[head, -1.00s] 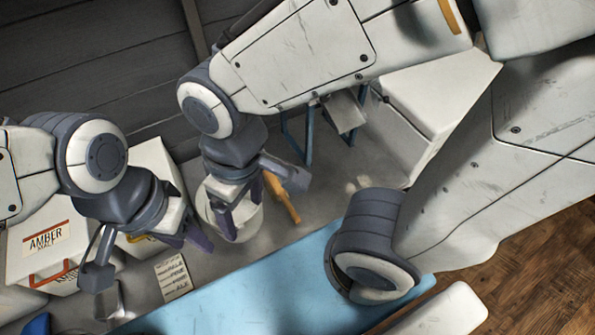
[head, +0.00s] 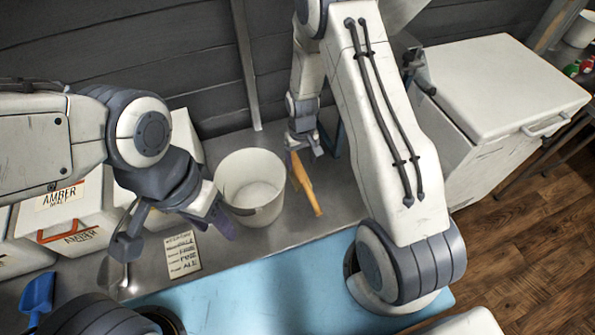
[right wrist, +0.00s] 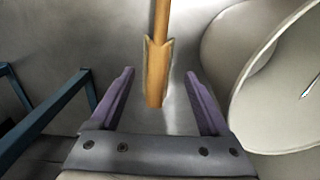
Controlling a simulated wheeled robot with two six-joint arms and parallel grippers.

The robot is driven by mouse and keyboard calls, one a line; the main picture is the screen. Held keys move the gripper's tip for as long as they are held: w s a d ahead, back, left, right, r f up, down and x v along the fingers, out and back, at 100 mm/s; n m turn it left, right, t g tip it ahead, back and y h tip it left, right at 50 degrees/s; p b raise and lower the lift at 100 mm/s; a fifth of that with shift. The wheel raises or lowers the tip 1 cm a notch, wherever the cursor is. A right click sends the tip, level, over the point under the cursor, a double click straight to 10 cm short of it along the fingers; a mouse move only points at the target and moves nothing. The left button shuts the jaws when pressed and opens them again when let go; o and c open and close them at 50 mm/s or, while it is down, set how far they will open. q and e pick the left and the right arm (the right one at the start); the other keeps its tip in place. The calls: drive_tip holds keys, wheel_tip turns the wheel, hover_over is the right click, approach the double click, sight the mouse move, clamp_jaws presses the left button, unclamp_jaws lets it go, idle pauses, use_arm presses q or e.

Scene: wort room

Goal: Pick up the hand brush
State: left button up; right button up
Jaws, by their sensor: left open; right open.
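The hand brush (head: 306,188) is a narrow orange-brown wooden piece on the grey counter, just right of a white bucket. In the right wrist view the brush (right wrist: 157,72) lies lengthwise, with its wider end reaching between my right gripper's fingers and touching neither that I can see. My right gripper (head: 303,152) is open at the brush's far end; its purple fingers (right wrist: 160,100) stand on both sides. My left gripper (head: 176,238) is open and empty, left of the bucket and above the counter.
The white bucket (head: 249,205) stands close to the brush; it also shows in the right wrist view (right wrist: 225,45). A paper label (head: 182,255), a blue scoop (head: 37,292) and white AMBER bins (head: 62,208) are at left. A blue mat (head: 290,287) covers the front. Blue frame legs (right wrist: 50,112) stand beside my right gripper.

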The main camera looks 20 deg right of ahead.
sight(302, 176)
wheel_tip(302, 176, down, 4)
drive_tip(key=shift+r, duration=0.2)
drive_tip(key=shift+s+d+f, duration=0.1)
drive_tip(key=shift+f, duration=1.25)
drive_tip(key=shift+s+d+f, duration=0.1)
drive_tip(key=shift+f, duration=1.25)
clamp_jaws()
